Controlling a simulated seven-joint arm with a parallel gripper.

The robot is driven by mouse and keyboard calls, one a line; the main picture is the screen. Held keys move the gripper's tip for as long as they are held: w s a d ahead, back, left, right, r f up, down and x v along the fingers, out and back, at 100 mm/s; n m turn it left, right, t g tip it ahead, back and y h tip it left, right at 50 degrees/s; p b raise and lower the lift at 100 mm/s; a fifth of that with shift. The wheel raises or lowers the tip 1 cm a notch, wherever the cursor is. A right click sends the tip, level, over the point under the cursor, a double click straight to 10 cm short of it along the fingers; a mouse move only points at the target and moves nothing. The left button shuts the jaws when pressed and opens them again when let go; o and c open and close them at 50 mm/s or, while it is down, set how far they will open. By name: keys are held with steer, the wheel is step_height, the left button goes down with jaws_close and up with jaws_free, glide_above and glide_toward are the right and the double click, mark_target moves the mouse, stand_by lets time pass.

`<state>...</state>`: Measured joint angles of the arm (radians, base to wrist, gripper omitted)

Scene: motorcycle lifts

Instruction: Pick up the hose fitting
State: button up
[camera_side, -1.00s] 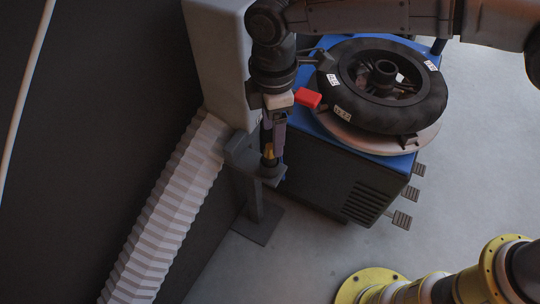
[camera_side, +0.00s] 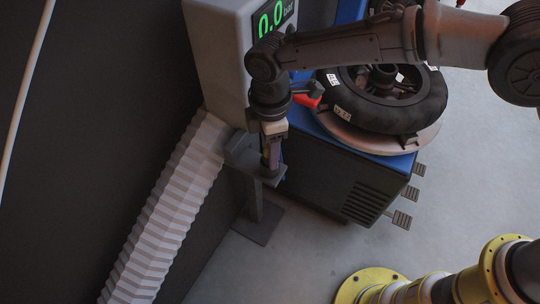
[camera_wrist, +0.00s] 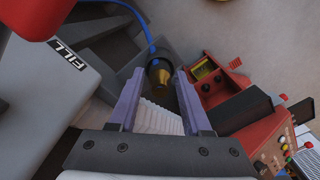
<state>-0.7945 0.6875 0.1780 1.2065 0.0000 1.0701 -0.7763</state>
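The hose fitting (camera_wrist: 160,72) is a dark cylinder with a brass end and a blue hose (camera_wrist: 147,28) leading from it. In the wrist view it shows between the tips of my gripper (camera_wrist: 159,76), with a gap to each purple finger. My gripper is open and not closed on it. In the side view, my gripper (camera_side: 271,158) points down over the small grey bracket on the post (camera_side: 255,200). The fitting is hidden there behind the fingers. I cannot tell exactly how deep the fingers reach around it.
A grey inflator cabinet (camera_side: 215,70) with a green "0.0 bar" display stands close to the left. A blue and black machine (camera_side: 345,185) with a tyre (camera_side: 425,110) on it is to the right. A red toolbox-like object (camera_wrist: 215,85) shows in the wrist view. Open floor lies in front.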

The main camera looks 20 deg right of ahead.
jaws_close()
steer(key=shift+r, duration=0.1)
